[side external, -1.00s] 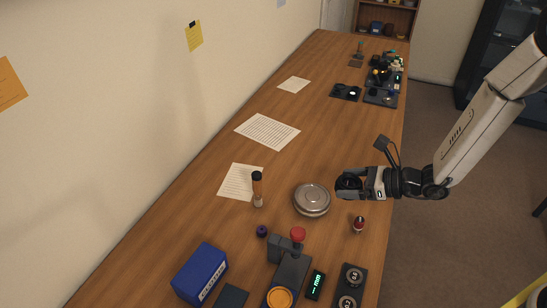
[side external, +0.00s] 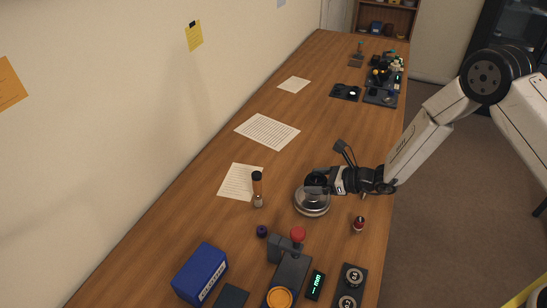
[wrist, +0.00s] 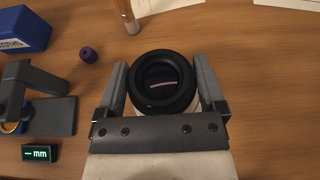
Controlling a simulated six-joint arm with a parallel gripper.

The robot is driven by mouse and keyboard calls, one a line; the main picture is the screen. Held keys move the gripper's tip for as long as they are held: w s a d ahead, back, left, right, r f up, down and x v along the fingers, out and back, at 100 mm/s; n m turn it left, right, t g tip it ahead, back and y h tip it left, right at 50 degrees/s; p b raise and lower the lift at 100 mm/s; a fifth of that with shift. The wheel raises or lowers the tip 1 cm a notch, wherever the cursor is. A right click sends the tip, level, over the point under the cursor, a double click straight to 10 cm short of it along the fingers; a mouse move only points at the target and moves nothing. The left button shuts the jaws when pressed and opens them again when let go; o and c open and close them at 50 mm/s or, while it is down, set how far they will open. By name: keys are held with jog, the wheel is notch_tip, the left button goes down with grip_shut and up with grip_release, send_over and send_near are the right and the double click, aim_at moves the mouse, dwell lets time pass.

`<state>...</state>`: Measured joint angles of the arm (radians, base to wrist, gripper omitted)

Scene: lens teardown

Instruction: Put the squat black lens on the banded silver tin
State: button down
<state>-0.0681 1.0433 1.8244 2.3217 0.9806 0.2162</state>
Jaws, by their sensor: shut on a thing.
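The squat black lens (wrist: 162,84) is between my gripper's two fingers in the wrist view, with its round glass facing the camera. My gripper (side external: 322,183) is shut on the lens. In the side view the dark lens (side external: 316,179) is over the back part of the banded silver tin (side external: 312,205). The tin stands on the wooden table, and its top is partly covered by the lens and gripper. I cannot tell whether the lens touches the tin. In the wrist view the tin is mostly hidden under the lens.
A brush-like bottle (side external: 257,190) stands left of the tin, with a small purple cap (side external: 262,231) nearer. The table behind the tin is mostly clear.

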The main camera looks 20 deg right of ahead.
aim_at(313, 196)
jog(key=shift+w+f, duration=0.1)
jog(key=shift+w+a+f, duration=0.1)
jog(key=shift+w+f, duration=0.15)
jog(key=shift+f, duration=1.55)
jog(key=shift+f, duration=0.1)
grip_release()
